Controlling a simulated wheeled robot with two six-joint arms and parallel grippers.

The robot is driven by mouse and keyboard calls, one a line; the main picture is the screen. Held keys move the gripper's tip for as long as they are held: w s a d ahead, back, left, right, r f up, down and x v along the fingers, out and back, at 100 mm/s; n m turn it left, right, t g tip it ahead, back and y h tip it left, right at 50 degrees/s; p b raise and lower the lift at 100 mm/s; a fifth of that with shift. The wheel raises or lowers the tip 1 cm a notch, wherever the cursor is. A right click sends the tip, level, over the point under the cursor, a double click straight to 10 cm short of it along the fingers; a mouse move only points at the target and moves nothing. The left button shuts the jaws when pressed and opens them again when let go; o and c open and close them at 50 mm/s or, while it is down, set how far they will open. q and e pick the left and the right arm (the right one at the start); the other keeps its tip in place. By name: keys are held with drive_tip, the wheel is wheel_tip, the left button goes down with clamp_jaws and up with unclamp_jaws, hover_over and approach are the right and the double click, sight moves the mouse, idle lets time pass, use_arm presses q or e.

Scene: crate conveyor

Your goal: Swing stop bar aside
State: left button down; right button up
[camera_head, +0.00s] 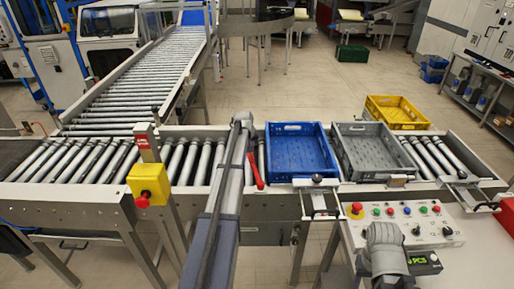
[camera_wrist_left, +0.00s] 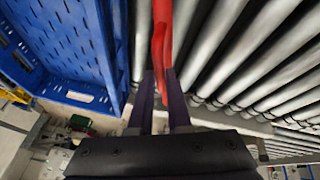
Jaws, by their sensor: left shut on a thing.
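The red stop bar (camera_head: 255,171) shows at the roller conveyor, just left of the blue crate, partly hidden by my left arm. In the left wrist view the red stop bar (camera_wrist_left: 161,32) runs from the top edge down between the fingers. My left gripper (camera_wrist_left: 162,82) is shut on it, with one dark finger on each side. In the head view my left forearm reaches across the conveyor, and the fingers cannot be made out. My right gripper is not in view.
A blue crate (camera_head: 324,156) and a grey crate (camera_head: 386,165) stand side by side on the conveyor, right of the bar. A yellow crate (camera_head: 398,108) is behind them. A red-button post (camera_head: 149,184) stands left of my arm. A control panel (camera_head: 412,225) is at front right.

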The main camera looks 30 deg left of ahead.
use_arm(q)
drive_tip(key=s+a+n+g+y, duration=0.1)
drive_tip(key=s+n+g+y, duration=0.2)
drive_tip(key=s+n, duration=1.2)
drive_tip(key=shift+s+a+g, duration=0.2)
drive_tip(key=shift+s+g, duration=0.9)
drive_tip(key=shift+s, duration=1.5)
drive_tip(key=c, duration=0.9)
unclamp_jaws()
drive_tip(key=shift+o, duration=0.2)
drive_tip(key=shift+d+r, duration=0.1)
drive_tip(key=shift+r, duration=0.05)
drive_tip(key=p+v, duration=0.7)
drive_tip(key=shift+d+r, duration=0.15)
drive_tip(key=shift+d, duration=0.05)
